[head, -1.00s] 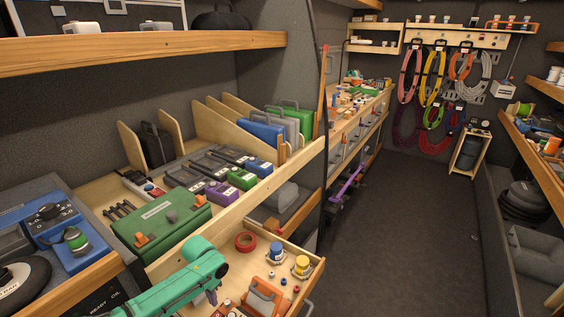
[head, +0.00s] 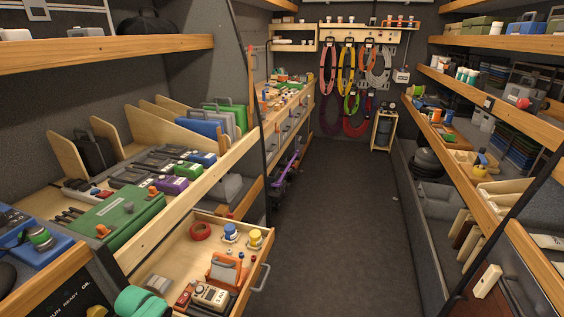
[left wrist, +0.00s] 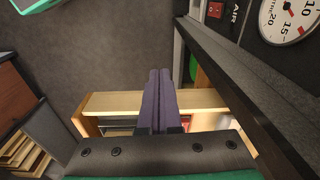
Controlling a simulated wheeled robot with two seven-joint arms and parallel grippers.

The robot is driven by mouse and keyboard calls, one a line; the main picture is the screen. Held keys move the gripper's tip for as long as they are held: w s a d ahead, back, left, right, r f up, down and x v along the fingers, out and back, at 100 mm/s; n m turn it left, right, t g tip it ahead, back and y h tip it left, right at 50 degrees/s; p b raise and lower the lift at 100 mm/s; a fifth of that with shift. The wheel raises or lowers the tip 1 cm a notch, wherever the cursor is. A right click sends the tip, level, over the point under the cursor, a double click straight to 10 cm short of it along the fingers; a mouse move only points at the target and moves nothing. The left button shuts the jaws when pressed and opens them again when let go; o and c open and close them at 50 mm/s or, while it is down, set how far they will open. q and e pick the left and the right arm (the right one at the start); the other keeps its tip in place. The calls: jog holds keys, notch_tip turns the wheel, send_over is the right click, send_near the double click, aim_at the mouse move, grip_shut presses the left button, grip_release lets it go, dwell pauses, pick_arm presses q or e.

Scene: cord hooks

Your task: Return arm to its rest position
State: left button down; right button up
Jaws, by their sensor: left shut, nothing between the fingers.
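My left gripper (left wrist: 159,76) shows in the left wrist view, its two dark purple fingers pressed together with nothing between them. In the head view only a green piece of my left arm shows at the bottom edge; the gripper itself is out of that picture. Coiled cords hang on the back wall: a pink one (head: 328,70), a yellow one (head: 348,72), an orange one (head: 367,75) and a grey one (head: 380,66), with more coils below. My right gripper is in neither view.
An open wooden drawer (head: 262,248) juts into the aisle near my arm, holding red tape (head: 201,231) and a meter (head: 211,294). In the left wrist view, a gauge panel (left wrist: 284,18) lies right of the fingers. The aisle floor (head: 335,220) is clear.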

pick_arm(q)
jog(key=s+f+n, duration=0.1)
jog(key=s+f, duration=1)
jog(key=f, duration=0.4)
jog(key=s+d+f, duration=0.2)
jog(key=s, duration=0.5)
jog(key=s+d+f, duration=0.3)
jog(key=s, duration=0.4)
jog(key=s+d+f, duration=0.3)
jog(key=s, duration=0.4)
jog(key=shift+s+d+m, duration=0.15)
jog(key=shift+s+m, duration=0.1)
jog(key=shift+m, duration=0.15)
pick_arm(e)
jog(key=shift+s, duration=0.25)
